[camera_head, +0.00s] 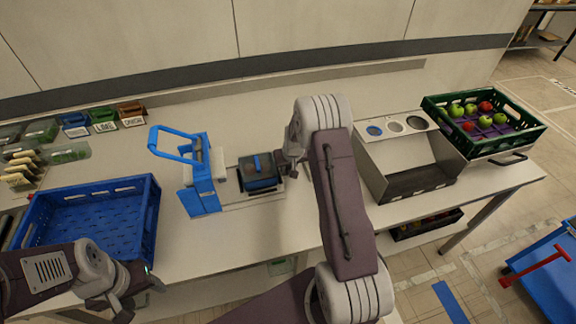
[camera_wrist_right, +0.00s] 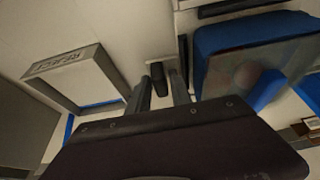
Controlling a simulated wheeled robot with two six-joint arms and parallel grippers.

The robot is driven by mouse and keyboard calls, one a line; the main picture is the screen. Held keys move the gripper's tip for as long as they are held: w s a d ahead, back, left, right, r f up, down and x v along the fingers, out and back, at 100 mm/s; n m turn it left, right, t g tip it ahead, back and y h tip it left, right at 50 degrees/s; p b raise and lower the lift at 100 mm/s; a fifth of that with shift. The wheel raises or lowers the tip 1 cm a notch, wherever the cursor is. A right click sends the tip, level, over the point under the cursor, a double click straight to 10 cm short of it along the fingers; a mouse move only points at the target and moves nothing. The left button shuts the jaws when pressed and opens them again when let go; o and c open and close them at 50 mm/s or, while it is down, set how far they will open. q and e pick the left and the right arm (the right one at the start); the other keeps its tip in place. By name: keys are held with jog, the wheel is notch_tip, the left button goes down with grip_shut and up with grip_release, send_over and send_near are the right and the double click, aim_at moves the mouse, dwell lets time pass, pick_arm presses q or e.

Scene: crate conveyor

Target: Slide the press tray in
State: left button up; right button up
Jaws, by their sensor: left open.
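The press (camera_head: 203,182) is blue with a raised loop handle and stands on the table. The dark press tray (camera_head: 261,184), with a blue piece on top, lies to its right on a pale base, outside the press. My right gripper (camera_head: 287,168) is low at the tray's right end. In the right wrist view, its two fingers (camera_wrist_right: 161,88) point at a small dark knob (camera_wrist_right: 157,74) that shows between their tips; whether they are shut on it I cannot tell. My left gripper (camera_head: 132,296) is open and empty at the front left, far from the tray.
An empty blue crate (camera_head: 152,225) stands at the left, behind my left gripper. Small labelled bins (camera_head: 103,122) line the back left. A grey chute with round holes (camera_head: 408,190) and a green crate of apples (camera_head: 536,127) stand at the right. The table front is clear.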

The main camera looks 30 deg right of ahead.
jog(key=shift+s+r, duration=0.1)
grip_shut()
dwell(1.3)
